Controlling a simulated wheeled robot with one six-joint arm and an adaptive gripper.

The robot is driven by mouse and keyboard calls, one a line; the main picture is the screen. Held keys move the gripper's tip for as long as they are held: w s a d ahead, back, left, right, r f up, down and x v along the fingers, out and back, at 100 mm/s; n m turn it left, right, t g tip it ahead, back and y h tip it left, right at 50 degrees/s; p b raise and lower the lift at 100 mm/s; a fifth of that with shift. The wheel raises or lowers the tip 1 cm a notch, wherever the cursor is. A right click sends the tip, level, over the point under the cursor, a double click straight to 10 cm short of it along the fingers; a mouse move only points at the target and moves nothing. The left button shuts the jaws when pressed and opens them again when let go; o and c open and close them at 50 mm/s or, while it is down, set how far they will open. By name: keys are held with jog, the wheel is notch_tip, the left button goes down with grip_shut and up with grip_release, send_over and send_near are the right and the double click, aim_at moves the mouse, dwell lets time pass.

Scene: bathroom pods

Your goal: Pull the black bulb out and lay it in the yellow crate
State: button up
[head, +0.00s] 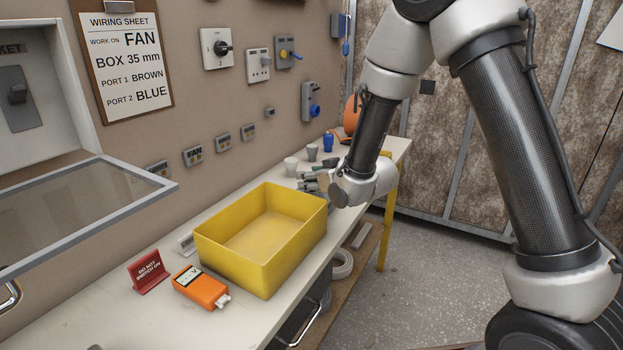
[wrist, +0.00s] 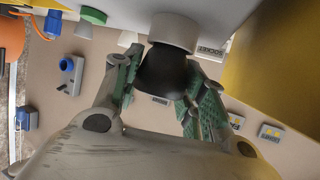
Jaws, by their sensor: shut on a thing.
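The black bulb (wrist: 163,74) is between the green-padded fingers of my gripper (wrist: 163,84), which is shut on it. Its end meets a pale round holder (wrist: 175,30) in the wrist view; I cannot tell how deep it sits. In the head view my gripper (head: 316,183) is low over the bench, just beyond the crate's far right corner, and the bulb cannot be made out there. The yellow crate (head: 232,262) stands open and empty on the bench; its side also fills the upper right of the wrist view (wrist: 285,70).
A pale cup-like holder (head: 291,167), a grey one (head: 312,152) and a blue piece (head: 328,142) stand near my gripper. Switches and sockets line the wall.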

jog(key=shift+r, duration=0.75)
dwell(0.5)
jog(key=shift+r, duration=1.45)
